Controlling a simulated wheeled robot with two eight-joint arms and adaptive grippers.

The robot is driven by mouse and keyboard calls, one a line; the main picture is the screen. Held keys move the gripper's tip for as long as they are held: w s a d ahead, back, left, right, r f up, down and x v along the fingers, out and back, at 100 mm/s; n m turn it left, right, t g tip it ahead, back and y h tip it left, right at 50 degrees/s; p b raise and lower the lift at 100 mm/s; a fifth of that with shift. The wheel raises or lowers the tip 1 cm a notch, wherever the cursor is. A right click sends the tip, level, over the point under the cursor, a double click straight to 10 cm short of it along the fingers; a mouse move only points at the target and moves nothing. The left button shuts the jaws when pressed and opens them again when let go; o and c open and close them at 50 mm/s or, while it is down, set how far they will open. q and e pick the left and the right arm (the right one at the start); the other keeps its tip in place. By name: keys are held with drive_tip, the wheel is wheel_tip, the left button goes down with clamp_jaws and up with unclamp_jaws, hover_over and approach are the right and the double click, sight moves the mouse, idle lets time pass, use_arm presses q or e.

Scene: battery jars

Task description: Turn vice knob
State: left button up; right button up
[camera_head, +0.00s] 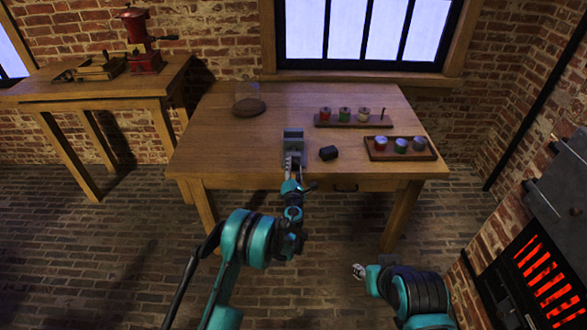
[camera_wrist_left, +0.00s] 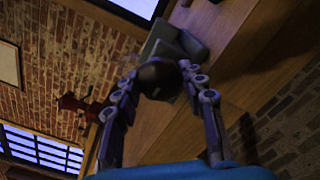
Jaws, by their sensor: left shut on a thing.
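The grey vice (camera_head: 293,138) stands at the front edge of the wooden table, left of its middle. In the left wrist view the vice (camera_wrist_left: 182,42) shows behind a dark round knob (camera_wrist_left: 158,78). My left gripper (camera_head: 294,171) is at the front of the vice. Its two fingers (camera_wrist_left: 160,72) are on either side of the knob and shut on it. In the head view the knob is hidden by the gripper. My right gripper (camera_head: 358,271) is low in front of the table, away from everything; its fingers are too small to read.
A small black block (camera_head: 328,153) lies right of the vice. A rack (camera_head: 340,124) with several spools and a tray (camera_head: 400,157) of jars are farther right. A glass dome (camera_head: 248,98) stands back left. A side table (camera_head: 110,90) holds a red grinder (camera_head: 143,50).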

idle(0.4)
use_arm(q)
drive_tip(key=o, duration=1.2)
drive_tip(key=shift+c, duration=0.2)
drive_tip(key=s, duration=0.7)
drive_tip(key=shift+s, duration=0.25)
